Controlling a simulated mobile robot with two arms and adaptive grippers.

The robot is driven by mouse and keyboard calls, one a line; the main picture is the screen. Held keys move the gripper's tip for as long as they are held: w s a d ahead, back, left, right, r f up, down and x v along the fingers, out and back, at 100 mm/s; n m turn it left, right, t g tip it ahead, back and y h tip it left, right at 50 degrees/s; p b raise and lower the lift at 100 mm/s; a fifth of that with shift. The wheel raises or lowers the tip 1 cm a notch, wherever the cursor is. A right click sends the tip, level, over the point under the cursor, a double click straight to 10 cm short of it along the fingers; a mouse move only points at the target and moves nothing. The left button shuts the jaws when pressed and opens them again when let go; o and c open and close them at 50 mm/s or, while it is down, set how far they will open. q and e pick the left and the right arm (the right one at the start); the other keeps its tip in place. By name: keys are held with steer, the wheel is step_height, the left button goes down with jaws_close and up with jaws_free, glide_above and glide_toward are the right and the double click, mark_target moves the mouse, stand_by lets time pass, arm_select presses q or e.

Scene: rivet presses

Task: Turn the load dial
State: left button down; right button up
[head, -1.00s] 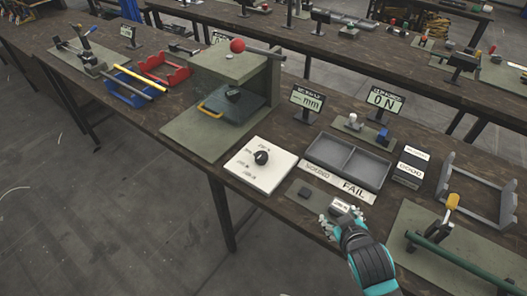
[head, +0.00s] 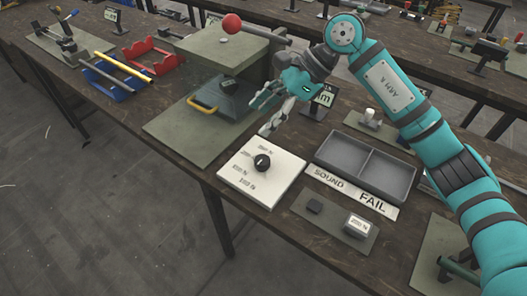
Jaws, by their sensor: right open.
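The load dial is a round black knob (head: 262,162) in the middle of a white square plate (head: 236,176) with printed load labels around it. The plate lies near the table's front edge. My right gripper (head: 262,115) is above and behind the plate, at its upper right, beside the press base. Its fingers are apart and nothing shows between them. It does not touch the knob. My left gripper is out of view.
The press (head: 221,50) with a red ball lever (head: 231,23) and a yellow-handled drawer stands behind the plate. A grey two-part tray (head: 391,178) marked SOUND and FAIL is to the right.

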steer(key=w+d+h, duration=0.2)
steer(key=d+h, duration=0.1)
steer(key=d, duration=0.2)
steer(key=p, duration=0.3)
glide_toward(262, 159)
steer(key=x, duration=0.8)
steer(key=shift+s+f, duration=0.1)
steer(key=shift+s, duration=0.05)
steer(key=shift+a+f+t+h, duration=0.2)
steer(key=shift+f+t+h, duration=0.1)
steer(key=shift+f, duration=0.2)
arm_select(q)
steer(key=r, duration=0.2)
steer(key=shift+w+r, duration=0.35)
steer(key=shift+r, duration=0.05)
arm_select(e)
steer(key=c, duration=1.1)
